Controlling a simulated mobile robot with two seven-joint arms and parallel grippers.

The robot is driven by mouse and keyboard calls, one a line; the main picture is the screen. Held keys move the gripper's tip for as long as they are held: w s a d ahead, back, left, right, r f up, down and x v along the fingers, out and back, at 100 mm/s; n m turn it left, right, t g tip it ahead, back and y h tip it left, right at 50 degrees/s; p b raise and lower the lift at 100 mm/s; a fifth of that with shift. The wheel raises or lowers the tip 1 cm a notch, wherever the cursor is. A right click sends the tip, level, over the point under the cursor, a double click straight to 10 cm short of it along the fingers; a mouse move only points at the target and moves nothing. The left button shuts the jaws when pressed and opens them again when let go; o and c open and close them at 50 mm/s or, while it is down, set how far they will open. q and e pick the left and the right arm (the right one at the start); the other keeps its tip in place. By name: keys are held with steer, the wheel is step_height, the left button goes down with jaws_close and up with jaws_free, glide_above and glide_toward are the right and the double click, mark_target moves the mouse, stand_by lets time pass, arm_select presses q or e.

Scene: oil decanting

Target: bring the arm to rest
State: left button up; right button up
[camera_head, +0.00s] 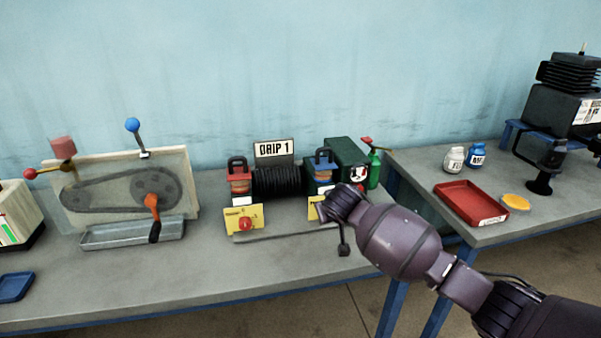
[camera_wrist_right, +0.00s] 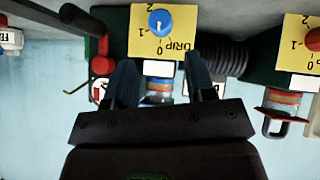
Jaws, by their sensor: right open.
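My right arm comes in from the lower right in the head view. Its gripper (camera_head: 338,208) is in front of the right end of the DRIP 1 machine (camera_head: 278,182). In the right wrist view the gripper (camera_wrist_right: 161,76) is open, with its two dark fingers apart. Between and beyond them are a blue-topped oiler (camera_wrist_right: 158,88) and a yellow dial card (camera_wrist_right: 180,42) with a blue knob (camera_wrist_right: 161,22). I cannot tell whether the fingers touch the oiler. In the head view the arm hides part of this card. My left gripper is not in view.
A red-topped oiler (camera_head: 239,177) and red-knobbed card (camera_head: 244,222) stand to the left. A belt machine (camera_head: 118,190) and grey tray (camera_head: 133,234) are farther left. On the right table are a red tray (camera_head: 470,203), bottles (camera_head: 454,160), and a black machine (camera_head: 560,110).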

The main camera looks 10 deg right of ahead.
steer(key=w+a+r+n+t+y, duration=0.1)
steer(key=a+r+n+t+y, duration=0.25)
steer(key=a+r, duration=0.2)
steer(key=s+a+n+t+y, duration=0.1)
steer(key=s+n+t+y, duration=0.1)
steer(key=s, duration=0.2)
steer(key=s+d+f+m+g+h, duration=0.1)
steer(key=s+d+f, duration=0.3)
steer(key=s+f, duration=0.4)
steer(key=s+d+f+m+g+h, duration=0.1)
steer(key=s+d+f+m, duration=0.2)
steer(key=s+f, duration=0.5)
steer(key=s+d+f+m+g+h, duration=0.1)
steer(key=s+d+f, duration=0.4)
steer(key=s, duration=1.7)
step_height(320, 180, down, 3)
steer(key=shift+s+d+f+m+h, duration=0.15)
steer(key=shift+d+m+h, duration=0.1)
steer(key=shift+m+h, duration=0.25)
